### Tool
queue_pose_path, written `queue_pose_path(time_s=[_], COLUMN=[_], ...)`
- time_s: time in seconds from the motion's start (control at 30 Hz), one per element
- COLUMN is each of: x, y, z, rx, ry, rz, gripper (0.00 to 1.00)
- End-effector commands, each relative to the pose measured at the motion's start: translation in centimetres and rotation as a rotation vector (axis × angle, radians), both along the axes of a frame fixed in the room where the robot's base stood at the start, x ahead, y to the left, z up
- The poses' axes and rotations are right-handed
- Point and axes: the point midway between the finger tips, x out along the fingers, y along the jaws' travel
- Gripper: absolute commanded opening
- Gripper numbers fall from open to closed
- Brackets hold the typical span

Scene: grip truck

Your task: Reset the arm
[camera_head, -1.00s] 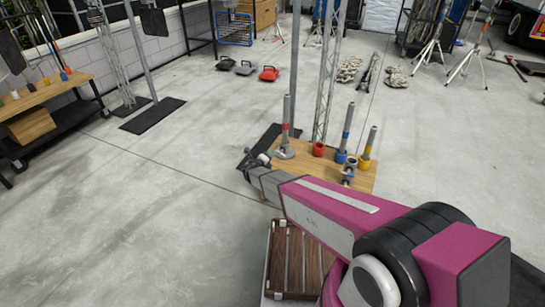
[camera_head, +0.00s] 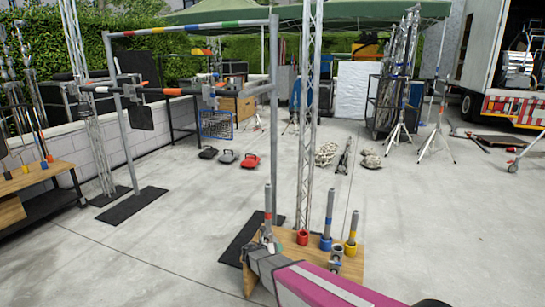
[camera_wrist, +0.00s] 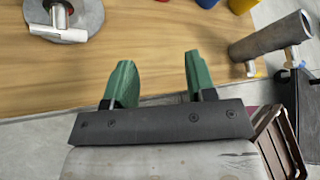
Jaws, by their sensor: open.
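My arm, magenta and grey, reaches from the bottom right of the head view toward a small wooden table (camera_head: 291,248). In the wrist view my gripper (camera_wrist: 156,75) has two green fingers, spread apart with nothing between them. It is over the near edge of the wooden tabletop (camera_wrist: 150,45). A grey round base with a metal clamp (camera_wrist: 67,18) is at the upper left of the wrist view, apart from the fingers. A grey tube with a clamp (camera_wrist: 270,38) is to the right, also apart. In the head view the gripper's fingers are hard to make out.
On the table stand tubes with red (camera_head: 302,237), blue (camera_head: 326,240) and yellow (camera_head: 350,247) cups. A truss tower (camera_head: 306,130) rises behind it. A workbench (camera_head: 30,185) is at the left.

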Motion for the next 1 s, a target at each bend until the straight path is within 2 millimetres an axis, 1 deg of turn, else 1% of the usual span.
queue_pose_path(time_s=[0.03,0.07,0.1,0.17,0.2,0.27,0.3,0.43,0.57,0.6,0.7,0.8,0.9,1.0], x=[-1.5,-2.0,-2.9,-4.4,-5.3,-6.9,-8.0,-11.6,-15.2,-16.3,-18.8,-20.6,-21.8,-22.3], y=[-2.7,-3.9,-5.6,-7.8,-9.2,-11.1,-12.2,-15.2,-17.3,-17.7,-18.5,-18.8,-18.8,-18.8], z=[1.3,1.8,2.3,3.1,3.7,4.4,4.9,6.6,8.4,9.1,10.5,11.8,12.8,13.3], rx=[0.112,0.184,0.277,0.413,0.5,0.624,0.701,0.928,1.109,1.155,1.235,1.275,1.285,1.283], ry=[-0.042,-0.072,-0.113,-0.176,-0.22,-0.287,-0.333,-0.49,-0.65,-0.7,-0.814,-0.903,-0.962,-0.995], rz=[-0.113,-0.184,-0.285,-0.439,-0.543,-0.705,-0.815,-1.185,-1.574,-1.697,-1.993,-2.244,-2.428,-2.533], gripper=[0.51,0.51,0.51,0.51,0.51,0.51,0.51,0.51,0.51,0.51,0.51,0.51,0.51,0.51])
